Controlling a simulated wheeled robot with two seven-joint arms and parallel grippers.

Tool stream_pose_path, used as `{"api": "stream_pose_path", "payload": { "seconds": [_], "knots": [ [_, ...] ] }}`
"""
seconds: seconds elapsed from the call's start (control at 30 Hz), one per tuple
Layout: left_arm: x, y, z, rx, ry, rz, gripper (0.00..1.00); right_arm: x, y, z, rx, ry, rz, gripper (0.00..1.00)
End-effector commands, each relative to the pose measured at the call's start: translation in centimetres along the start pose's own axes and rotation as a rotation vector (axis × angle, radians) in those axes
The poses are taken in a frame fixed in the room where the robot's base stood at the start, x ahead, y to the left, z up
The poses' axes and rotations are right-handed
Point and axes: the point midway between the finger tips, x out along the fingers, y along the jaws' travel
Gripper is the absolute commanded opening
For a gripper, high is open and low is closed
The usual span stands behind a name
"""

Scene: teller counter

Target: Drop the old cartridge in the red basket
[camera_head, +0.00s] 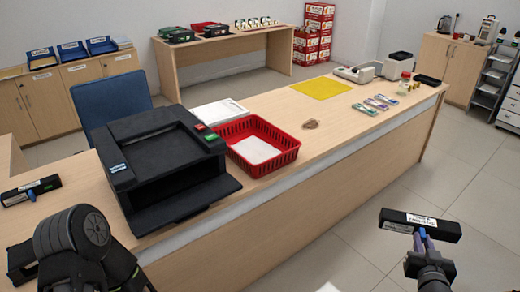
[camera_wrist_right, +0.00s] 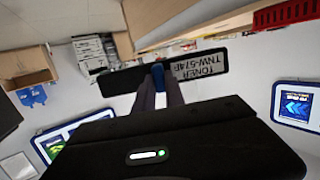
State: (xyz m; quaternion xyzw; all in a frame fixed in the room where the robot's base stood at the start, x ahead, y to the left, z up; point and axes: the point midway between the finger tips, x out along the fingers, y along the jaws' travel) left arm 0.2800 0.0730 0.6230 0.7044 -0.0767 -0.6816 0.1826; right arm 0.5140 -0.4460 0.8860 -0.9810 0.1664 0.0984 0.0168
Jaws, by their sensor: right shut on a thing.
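My right gripper (camera_head: 424,236) is shut on a long black toner cartridge (camera_head: 445,231) with a white label. It holds the cartridge over the floor at the right, in front of the counter. In the right wrist view the cartridge (camera_wrist_right: 126,80) lies crosswise between the fingertips (camera_wrist_right: 158,76), its label reading TONER. The red basket (camera_head: 286,156) stands on the counter, well left of the gripper, with a white sheet inside.
A large black printer (camera_head: 165,150) stands left of the basket. A brown lump (camera_head: 311,124), a yellow mat (camera_head: 321,88) and several small packets (camera_head: 375,104) lie right of it. Floor between gripper and counter is clear.

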Motion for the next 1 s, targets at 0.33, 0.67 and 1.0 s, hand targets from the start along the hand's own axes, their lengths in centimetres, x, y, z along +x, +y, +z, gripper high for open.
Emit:
{"api": "stream_pose_path", "payload": {
  "seconds": [0.33,0.67,1.0],
  "knots": [
    [0.0,0.0,0.0,0.0,0.0,0.0,0.2,0.3,-6.6,-2.0,-0.011,0.006,-0.088,0.0],
    [0.0,0.0,0.0,0.0,-0.002,0.0,0.2,-2.5,-21.0,-5.5,-0.05,0.007,-0.275,0.0],
    [0.0,0.0,0.1,0.0,-0.002,0.0,0.2,-4.5,-25.1,-6.3,-0.067,0.004,-0.329,0.0]
  ]
}}
